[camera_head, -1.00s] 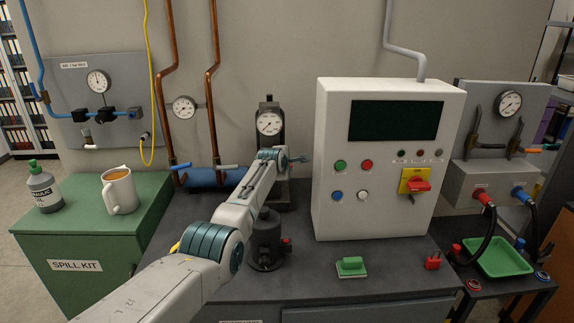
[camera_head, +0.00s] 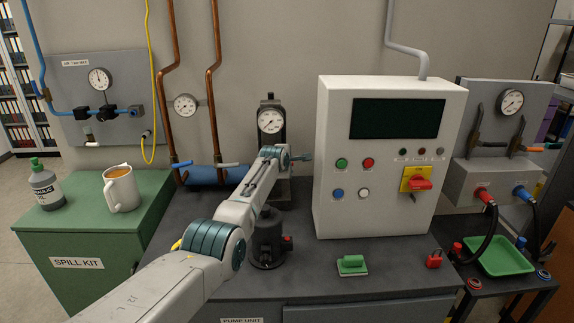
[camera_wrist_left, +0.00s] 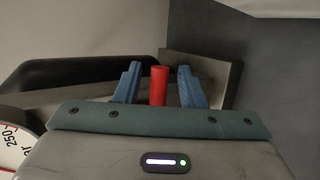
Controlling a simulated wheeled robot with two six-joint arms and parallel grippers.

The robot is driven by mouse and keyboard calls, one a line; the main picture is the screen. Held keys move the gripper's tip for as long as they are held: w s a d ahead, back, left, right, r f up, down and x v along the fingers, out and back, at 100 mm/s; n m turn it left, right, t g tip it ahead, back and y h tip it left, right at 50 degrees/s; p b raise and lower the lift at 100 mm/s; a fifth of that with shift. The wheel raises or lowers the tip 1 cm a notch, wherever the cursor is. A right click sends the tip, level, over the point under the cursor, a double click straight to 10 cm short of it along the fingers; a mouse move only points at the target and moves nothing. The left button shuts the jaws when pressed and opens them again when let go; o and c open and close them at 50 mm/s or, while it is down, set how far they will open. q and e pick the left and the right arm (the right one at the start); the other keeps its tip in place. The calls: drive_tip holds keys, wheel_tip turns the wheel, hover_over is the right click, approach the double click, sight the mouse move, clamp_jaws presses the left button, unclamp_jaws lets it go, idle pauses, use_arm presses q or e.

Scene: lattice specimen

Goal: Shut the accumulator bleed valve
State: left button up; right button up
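A red rod-like handle (camera_wrist_left: 158,85) stands between the two blue fingers of my left gripper (camera_wrist_left: 160,88) in the left wrist view. A gap shows on each side of it, so the fingers are open around it. In the head view my left gripper (camera_head: 300,158) is in front of the dark gauge stand (camera_head: 272,107), at its right side, and the red handle is not visible there. I cannot read a label naming it as the accumulator bleed valve. My right gripper is not in view.
The white control cabinet (camera_head: 330,215) stands close right of my left gripper. Copper pipes with a blue lever (camera_head: 181,164) and a white lever (camera_head: 229,165) are to the left. A black cylinder (camera_head: 267,237) with a red knob stands below my forearm.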

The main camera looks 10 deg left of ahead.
use_arm(q)
drive_tip(key=shift+s, duration=0.1)
drive_tip(key=b+v, duration=0.2)
drive_tip(key=v, duration=0.8)
drive_tip(key=shift+s, duration=0.25)
drive_tip(key=shift+r, duration=0.15)
idle(0.3)
